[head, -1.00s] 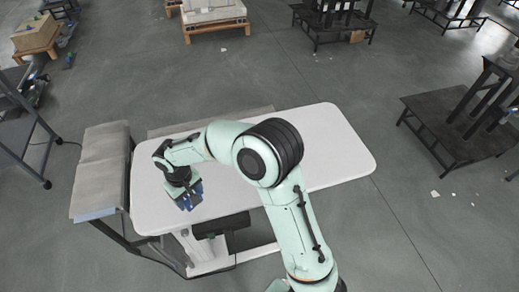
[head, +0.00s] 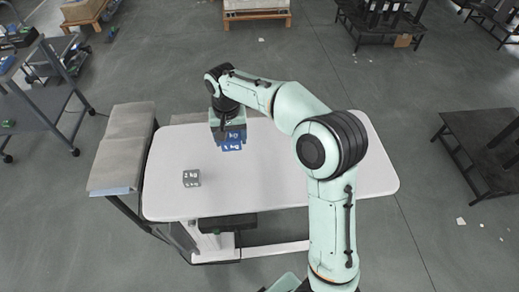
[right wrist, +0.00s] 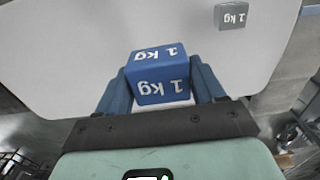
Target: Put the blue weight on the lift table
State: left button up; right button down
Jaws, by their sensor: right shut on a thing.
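The blue weight (head: 232,144) is a small cube marked 1 kg. My right gripper (head: 230,138) is shut on it. In the right wrist view the blue weight (right wrist: 162,78) sits between the two blue fingers of the right gripper (right wrist: 162,88). The white lift table (head: 270,185) with rounded corners lies below it. The weight is over the table's back left part; it seems to be above the top, but the gap is hard to judge. My left gripper is not in view.
A grey weight (head: 191,178) stands on the table's left front part, and also shows in the right wrist view (right wrist: 231,15). A grey padded bench (head: 120,150) stands close to the table's left edge. A dark stand (head: 485,135) is off to the right. Much of the tabletop is clear.

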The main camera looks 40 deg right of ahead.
jog(key=b, duration=0.1)
send_near(237, 177)
jog(key=shift+a+f, duration=0.1)
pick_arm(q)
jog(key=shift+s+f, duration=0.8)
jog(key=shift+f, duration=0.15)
pick_arm(e)
jog(key=shift+f, duration=2.75)
jog(key=shift+f+b, duration=0.2)
jog(key=shift+b, duration=0.1)
jog(key=shift+c, duration=0.6)
grip_release()
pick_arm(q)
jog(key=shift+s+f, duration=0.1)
pick_arm(e)
jog(key=shift+s, duration=0.1)
jog(key=shift+r, duration=0.1)
jog(key=shift+r, duration=0.35)
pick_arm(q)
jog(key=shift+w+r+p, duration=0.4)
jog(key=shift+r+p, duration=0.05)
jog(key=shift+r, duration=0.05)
pick_arm(e)
notch_tip(237, 177, up, 11)
jog(key=shift+r, duration=0.2)
